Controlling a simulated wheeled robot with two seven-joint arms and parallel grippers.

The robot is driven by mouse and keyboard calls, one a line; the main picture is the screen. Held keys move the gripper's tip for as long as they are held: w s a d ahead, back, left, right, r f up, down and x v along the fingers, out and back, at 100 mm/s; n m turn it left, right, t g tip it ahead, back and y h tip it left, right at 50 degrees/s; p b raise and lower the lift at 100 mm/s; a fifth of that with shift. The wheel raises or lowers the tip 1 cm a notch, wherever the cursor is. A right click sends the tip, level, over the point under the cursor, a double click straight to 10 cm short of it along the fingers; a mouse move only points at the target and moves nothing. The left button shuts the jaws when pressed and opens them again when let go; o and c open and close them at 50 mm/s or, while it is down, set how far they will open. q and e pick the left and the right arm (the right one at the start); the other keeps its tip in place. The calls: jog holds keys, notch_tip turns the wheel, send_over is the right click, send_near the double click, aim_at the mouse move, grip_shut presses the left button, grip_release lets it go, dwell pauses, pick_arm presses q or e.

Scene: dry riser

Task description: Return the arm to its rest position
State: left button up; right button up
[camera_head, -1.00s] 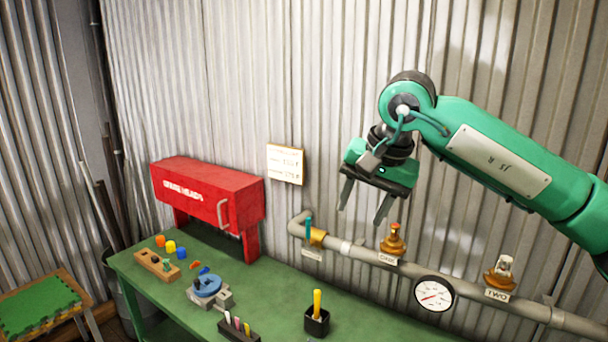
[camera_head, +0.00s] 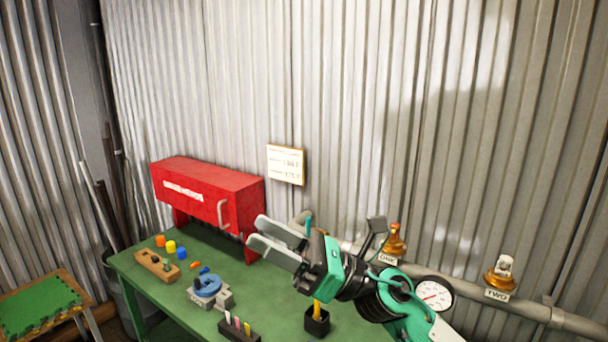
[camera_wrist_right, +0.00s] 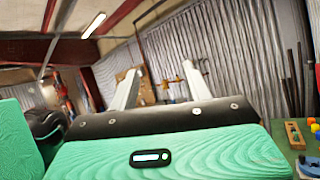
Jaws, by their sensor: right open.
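My right arm, green and black, comes up from the bottom right in the head view. Its right gripper (camera_head: 262,234) is open and empty, with its grey fingers pointing left in front of the red cabinet (camera_head: 208,192). The wrist overlaps part of the pipe and the bench's back edge. In the right wrist view the two fingers (camera_wrist_right: 160,80) stand apart with nothing between them. My left gripper is not in view.
The green bench (camera_head: 275,315) holds a blue round fixture (camera_head: 207,286), a wooden block (camera_head: 157,265) and a black cup (camera_head: 317,321). A pipe (camera_head: 470,286) with brass valves and a gauge (camera_head: 433,294) runs along the corrugated wall. The upper wall area is clear.

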jog(key=w+d+f+m+t+h, duration=0.3)
jog(key=d+f+m+t+h, duration=0.3)
jog(key=m+t, duration=0.6)
jog(key=w+d+f+m+t+h, duration=0.35)
jog(key=d+m+t+h, duration=0.3)
jog(key=m, duration=0.95)
jog(key=s+d+f+m+g+h, duration=0.2)
jog(key=d+f+m+h, duration=0.3)
jog(key=f, duration=0.4)
jog(key=s+d+f+m+g+h, duration=0.1)
jog(key=d+f+m+g+h, duration=0.1)
jog(key=d+f+m+h, duration=0.45)
jog(key=s+d+f+m+g, duration=0.2)
jog(key=s+f+m+g, duration=0.35)
jog(key=s+f, duration=0.65)
jog(key=s+d+f+m+g, duration=0.2)
jog(key=s+f+m+g, duration=0.2)
jog(key=s+f+g, duration=0.55)
jog(key=s+f+b, duration=0.1)
jog(key=s+f, duration=0.1)
jog(key=f, duration=1.4)
jog(key=s+f+b, duration=0.1)
jog(key=s+f, duration=0.2)
jog(key=f, duration=1.4)
jog(key=s+d+f+b, duration=0.2)
jog(key=s+d+f, duration=0.1)
jog(key=s+f, duration=1.6)
notch_tip(320, 180, down, 3)
jog(key=shift+f, duration=0.1)
